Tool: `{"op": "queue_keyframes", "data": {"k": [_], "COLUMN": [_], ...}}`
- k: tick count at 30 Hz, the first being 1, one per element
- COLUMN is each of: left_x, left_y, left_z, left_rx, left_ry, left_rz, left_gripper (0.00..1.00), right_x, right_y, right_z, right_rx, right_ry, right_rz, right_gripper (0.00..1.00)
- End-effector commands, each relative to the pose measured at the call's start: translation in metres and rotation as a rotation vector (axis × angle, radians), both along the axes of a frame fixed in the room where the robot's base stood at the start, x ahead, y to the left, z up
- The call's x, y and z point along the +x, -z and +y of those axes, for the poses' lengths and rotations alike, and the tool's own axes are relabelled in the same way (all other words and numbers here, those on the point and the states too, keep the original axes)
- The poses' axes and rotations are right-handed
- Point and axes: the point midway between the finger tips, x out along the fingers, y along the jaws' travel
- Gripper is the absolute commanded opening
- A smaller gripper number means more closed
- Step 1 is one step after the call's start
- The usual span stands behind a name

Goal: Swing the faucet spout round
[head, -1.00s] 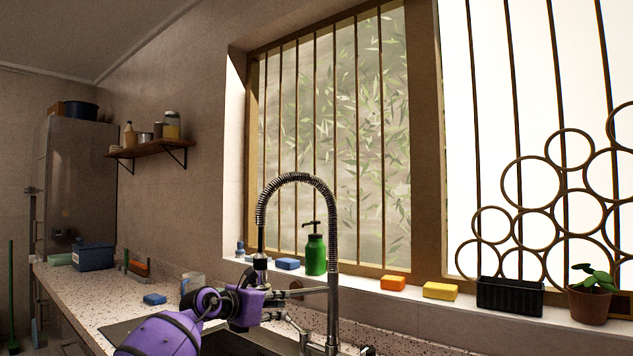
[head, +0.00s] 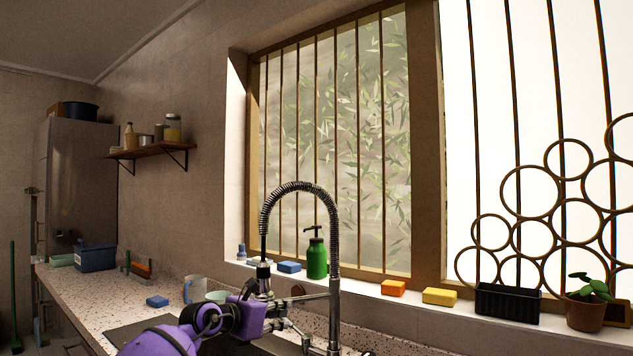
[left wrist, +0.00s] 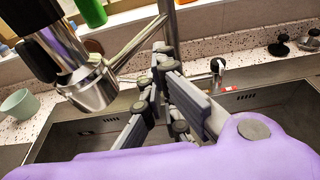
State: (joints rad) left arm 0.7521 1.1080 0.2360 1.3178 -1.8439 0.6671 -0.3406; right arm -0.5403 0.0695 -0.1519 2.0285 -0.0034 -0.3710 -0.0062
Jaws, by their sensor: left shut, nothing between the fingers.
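The faucet has a tall post (head: 335,300) and a coiled spring spout (head: 300,186) arching to the left. Its dark and metal spray head (head: 264,280) hangs at the left end, just above my purple left wrist. In the left wrist view the spray head (left wrist: 88,88) is large at the left, and the post (left wrist: 172,25) stands behind the fingers. A metal holder arm (left wrist: 140,42) reaches from the post toward the head. My left gripper (left wrist: 160,75) is shut and empty, to the right of the spray head; contact is unclear. My right gripper is out of view.
The sink (left wrist: 255,105) lies below the gripper. A green soap bottle (head: 317,258), sponges and a planter (head: 508,300) line the window sill. A mug (head: 195,290) and a blue sponge (head: 157,301) are on the counter left of the sink.

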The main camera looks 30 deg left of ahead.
Motion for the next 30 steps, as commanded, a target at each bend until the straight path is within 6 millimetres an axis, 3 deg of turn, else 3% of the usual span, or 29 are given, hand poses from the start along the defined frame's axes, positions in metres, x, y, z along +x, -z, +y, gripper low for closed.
{"op": "queue_keyframes", "data": {"k": [8,16,30], "left_x": [-0.034,-0.063,-0.071], "left_y": [-0.013,-0.021,-0.016], "left_z": [0.003,0.005,0.006], "left_rx": [0.0,-0.001,-0.002], "left_ry": [-0.001,0.0,0.0], "left_rz": [-0.003,-0.004,0.001], "left_gripper": [0.0,0.0,0.0], "right_x": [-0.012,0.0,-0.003], "right_y": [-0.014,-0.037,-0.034], "right_z": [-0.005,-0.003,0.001], "right_rx": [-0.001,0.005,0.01], "right_ry": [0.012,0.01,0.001], "right_rz": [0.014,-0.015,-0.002], "right_gripper": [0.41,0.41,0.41]}}
